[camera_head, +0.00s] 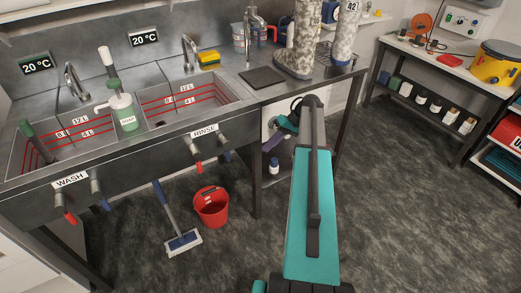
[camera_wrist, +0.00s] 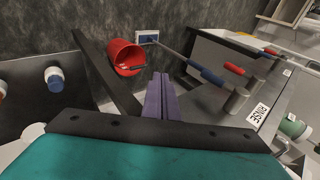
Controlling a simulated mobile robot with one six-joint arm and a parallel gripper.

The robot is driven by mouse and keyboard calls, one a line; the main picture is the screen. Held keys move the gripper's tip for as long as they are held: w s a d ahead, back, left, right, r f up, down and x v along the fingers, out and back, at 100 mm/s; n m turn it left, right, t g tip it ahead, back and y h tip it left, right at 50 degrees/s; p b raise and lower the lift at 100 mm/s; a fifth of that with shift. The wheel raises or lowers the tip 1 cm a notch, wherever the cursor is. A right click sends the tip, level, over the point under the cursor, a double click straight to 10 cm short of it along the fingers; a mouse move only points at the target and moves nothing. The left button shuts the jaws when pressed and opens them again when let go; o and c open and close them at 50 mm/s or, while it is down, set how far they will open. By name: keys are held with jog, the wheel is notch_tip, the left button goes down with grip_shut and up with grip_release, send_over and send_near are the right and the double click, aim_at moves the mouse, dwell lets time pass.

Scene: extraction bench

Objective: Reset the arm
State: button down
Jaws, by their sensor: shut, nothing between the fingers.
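My gripper (camera_wrist: 159,97) shows in the wrist view as two purple fingers pressed together, with nothing between them. In the head view its purple fingers (camera_head: 271,142) show small beyond my teal arm, in front of the bench's open lower part, right of the sink front. My arm partly hides that area.
The bench holds the wash sink (camera_head: 62,150) and the rinse sink (camera_head: 190,100), with taps and handles at the front. A side table (camera_head: 450,62) stands at the right. Floor between is clear.

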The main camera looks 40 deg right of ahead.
jog(key=shift+s+d, duration=0.15)
jog(key=shift+d, duration=0.25)
jog(key=shift+a, duration=0.1)
jog(key=s+a+f+g+h, duration=0.1)
jog(key=s+a+f+g, duration=0.2)
jog(key=a+f, duration=0.85)
jog(key=s+a+f+g+h, duration=0.15)
jog(key=s+a+f, duration=0.25)
jog(key=a+f, duration=0.75)
jog(key=s+a+f+n+g+h, duration=0.1)
jog(key=s+a+f, duration=0.3)
jog(key=s+a, duration=0.4)
jog(key=s+a+f+n+g+h, duration=0.1)
jog(key=s+a+f+g+h, duration=0.2)
jog(key=s+a, duration=0.6)
jog(key=shift+s+a+f+h, duration=0.2)
jog(key=shift+s+f+h, duration=0.5)
jog(key=shift+s, duration=2.55)
jog(key=shift+f+y, duration=0.25)
